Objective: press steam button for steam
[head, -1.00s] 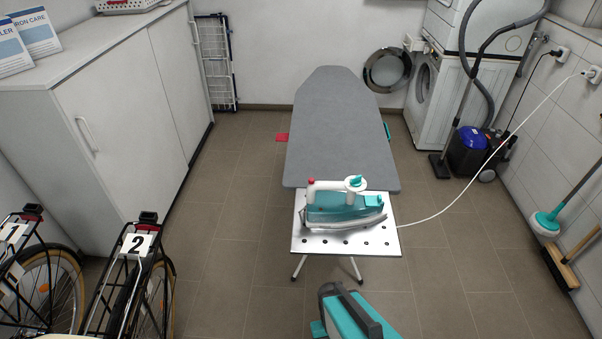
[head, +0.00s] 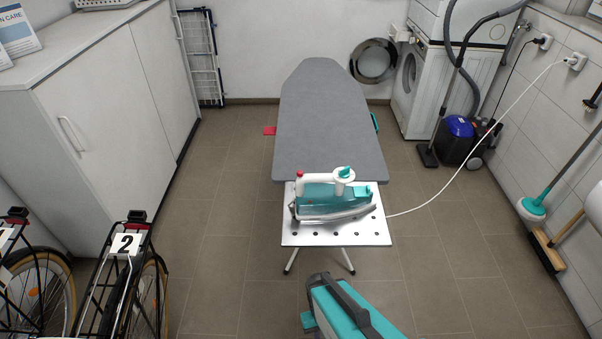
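A steam iron (head: 333,203) with a see-through teal body and white handle rests on the white perforated plate (head: 310,239) at the near end of the grey ironing board (head: 328,120). A small red button-like part (head: 299,173) sits at the left end of its handle. A teal knob (head: 344,172) tops a white round part at the right. I cannot tell which of these is the steam button. A white cord runs from the iron to a wall socket (head: 575,60).
Bicycles (head: 125,270) stand lower left, and a white cabinet (head: 110,120) lines the left wall. A vacuum cleaner (head: 462,141) and brooms are at right. Floor on both sides of the board is clear.

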